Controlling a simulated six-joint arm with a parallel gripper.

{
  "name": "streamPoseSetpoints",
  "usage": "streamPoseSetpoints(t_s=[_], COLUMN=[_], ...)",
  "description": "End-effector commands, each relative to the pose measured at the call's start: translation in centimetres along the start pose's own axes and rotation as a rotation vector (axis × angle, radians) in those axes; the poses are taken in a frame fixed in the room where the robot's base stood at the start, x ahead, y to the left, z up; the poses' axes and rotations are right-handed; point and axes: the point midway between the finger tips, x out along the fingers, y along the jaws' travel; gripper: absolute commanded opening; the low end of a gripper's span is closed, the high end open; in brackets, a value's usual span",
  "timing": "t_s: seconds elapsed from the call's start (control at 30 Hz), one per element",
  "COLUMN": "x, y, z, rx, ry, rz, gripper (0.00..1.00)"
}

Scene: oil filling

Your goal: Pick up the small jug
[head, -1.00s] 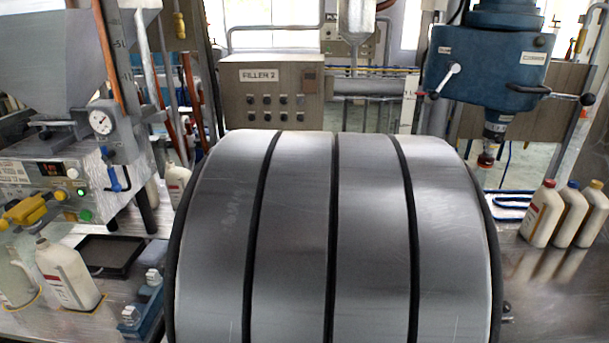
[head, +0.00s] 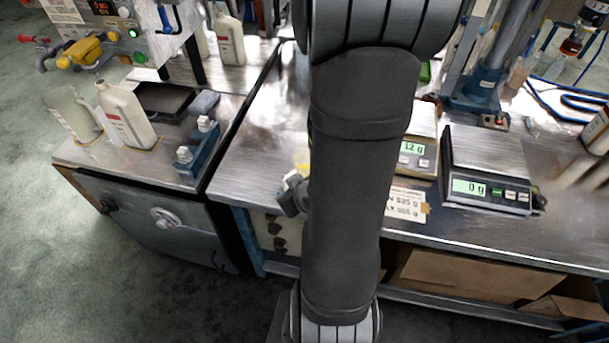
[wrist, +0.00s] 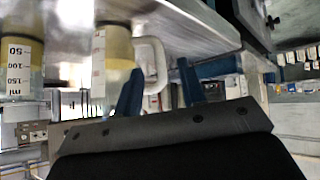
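In the wrist view a clear jug (wrist: 117,45) with yellowish contents, a red scale and a pale handle (wrist: 152,62) stands near my gripper (wrist: 160,88). The gripper's two blue fingers are apart, with the handle beyond and roughly between them; I cannot tell if they touch it. Another clear vessel (wrist: 18,60) with yellowish contents and a black ml scale is at the left. I cannot tell for certain which is the small jug. In the head view my gripper (head: 292,195) is at the bench's front edge, with a bit of yellow just behind it; my arm hides much there.
Two scales stand right of my arm: the left scale (head: 416,160) partly hidden, the right scale (head: 490,185) reading 0 g with an empty pan. A blue rack (head: 196,155), a white bottle (head: 126,115) and a black tray (head: 163,100) are at the left. Bare bench lies left of my arm.

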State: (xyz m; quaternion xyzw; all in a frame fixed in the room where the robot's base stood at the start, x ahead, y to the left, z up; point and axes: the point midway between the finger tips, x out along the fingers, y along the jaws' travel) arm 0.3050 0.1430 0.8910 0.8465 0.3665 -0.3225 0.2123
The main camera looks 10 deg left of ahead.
Motion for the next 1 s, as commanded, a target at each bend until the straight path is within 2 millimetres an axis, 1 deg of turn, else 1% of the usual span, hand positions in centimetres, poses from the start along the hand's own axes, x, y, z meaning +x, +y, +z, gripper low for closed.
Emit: streamPoseSetpoints(t_s=[0.17,0.5,0.6,0.93,0.97,1.0], x=[0.9,4.1,4.7,5.0,5.0,5.0], y=[-0.1,0.0,0.0,0.0,0.0,0.0], z=[0.0,0.0,0.1,0.0,0.0,0.0], rx=[0.001,0.000,0.001,0.000,0.000,0.000], ry=[-0.002,-0.001,-0.002,0.000,0.000,0.000], rz=[-0.003,-0.002,-0.001,0.001,0.001,0.001], gripper=[0.37,0.37,0.37,0.37,0.35,0.27])
